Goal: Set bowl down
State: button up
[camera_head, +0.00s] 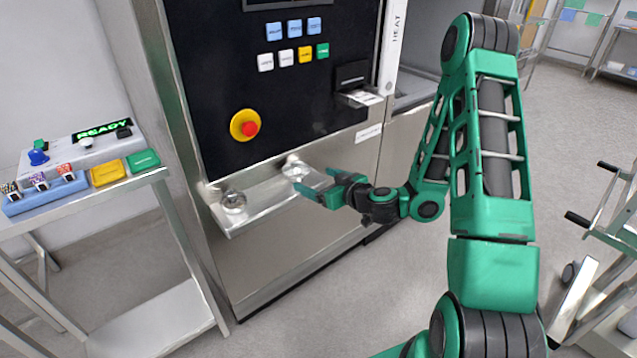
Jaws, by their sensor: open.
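A small shiny metal bowl (233,202) sits upright on the left end of the steel shelf (263,197) at the front of the machine. A second shiny round piece (295,169), perhaps another bowl, is on the shelf's right part, just behind my fingers. My gripper (316,182) is open at the shelf's right end, its fingers pointing left. Nothing shows between the fingers. I cannot tell whether a finger touches the second round piece.
The black machine panel (215,92) rises behind the shelf, with a red stop button (249,128) above it. A steel side table (75,205) with coloured button boxes stands at the left. A metal cart (610,225) stands at the right. Floor is clear between machine and cart.

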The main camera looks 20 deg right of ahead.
jog(key=shift+s+d+r, duration=0.1)
jog(key=shift+s, duration=0.2)
jog(key=s+a+r+n+g+y, duration=0.25)
jog(key=s+n+g, duration=0.2)
jog(key=s, duration=0.35)
jog(key=s+d+r+m+g+h, duration=0.2)
jog(key=s+d+r+m+g, duration=0.1)
jog(key=s, duration=0.7)
jog(key=s+d+r+m+g+h, duration=0.2)
jog(key=s+d+m, duration=0.4)
jog(key=s, duration=0.5)
jog(key=s+d+r+m+g+h, duration=0.3)
jog(key=s+d, duration=0.4)
jog(key=s, duration=0.3)
notch_tip(320, 180, up, 3)
jog(key=shift+s+d+f+m+g, duration=0.2)
jog(key=shift+m+g, duration=0.55)
jog(key=shift+m, duration=0.5)
